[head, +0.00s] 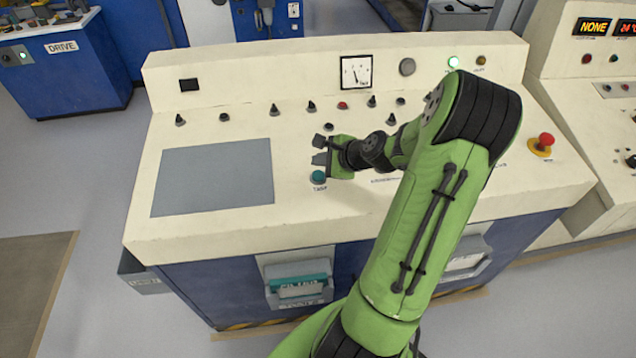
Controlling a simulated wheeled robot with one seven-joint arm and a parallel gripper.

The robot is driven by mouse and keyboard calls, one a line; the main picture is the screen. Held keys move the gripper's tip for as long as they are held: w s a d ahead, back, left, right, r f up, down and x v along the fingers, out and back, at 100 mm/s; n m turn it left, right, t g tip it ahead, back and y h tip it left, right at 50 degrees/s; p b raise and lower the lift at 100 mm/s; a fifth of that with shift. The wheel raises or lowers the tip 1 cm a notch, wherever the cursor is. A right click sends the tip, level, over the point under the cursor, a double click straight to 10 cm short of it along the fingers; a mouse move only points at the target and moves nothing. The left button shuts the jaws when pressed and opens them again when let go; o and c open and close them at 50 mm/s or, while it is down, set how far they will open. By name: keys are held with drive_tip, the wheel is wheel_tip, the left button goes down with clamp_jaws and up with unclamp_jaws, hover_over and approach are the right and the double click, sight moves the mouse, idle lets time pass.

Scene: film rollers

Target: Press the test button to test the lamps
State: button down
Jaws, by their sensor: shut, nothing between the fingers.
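A teal round button (318,177) sits on the cream console (240,235), with a small label below it that I cannot read for sure. My gripper (320,150) is shut and empty, just beyond the teal button in the picture. Whether it touches the panel I cannot tell. A green lamp (453,61) on the raised back panel is lit. An amber lamp (481,62) beside it looks dim. My green arm hides part of the console's right half.
A red emergency stop (541,143) stands at the console's right. Several small knobs, such as one black knob (275,109), line the back. A flat grey panel (212,178) lies left. An analog meter (356,72) is on the back panel. Another console (590,120) adjoins at right.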

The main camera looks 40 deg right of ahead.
sight(321, 178)
drive_tip(key=shift+w+d+f+b, duration=0.15)
drive_tip(key=shift+f+b, duration=0.3)
drive_tip(key=shift+f, duration=0.9)
idle(0.8)
drive_tip(key=shift+f, duration=0.4)
drive_tip(key=shift+f+b, duration=0.45)
drive_tip(key=shift+f, duration=0.05)
idle(0.4)
drive_tip(key=shift+r, duration=0.1)
drive_tip(key=shift+r+p, duration=0.85)
drive_tip(key=shift+p, duration=0.05)
drive_tip(key=r+p, duration=0.4)
drive_tip(key=r, duration=0.1)
drive_tip(key=shift+s+a+p, duration=0.2)
drive_tip(key=shift+s+p, duration=0.05)
drive_tip(key=shift+p, duration=0.05)
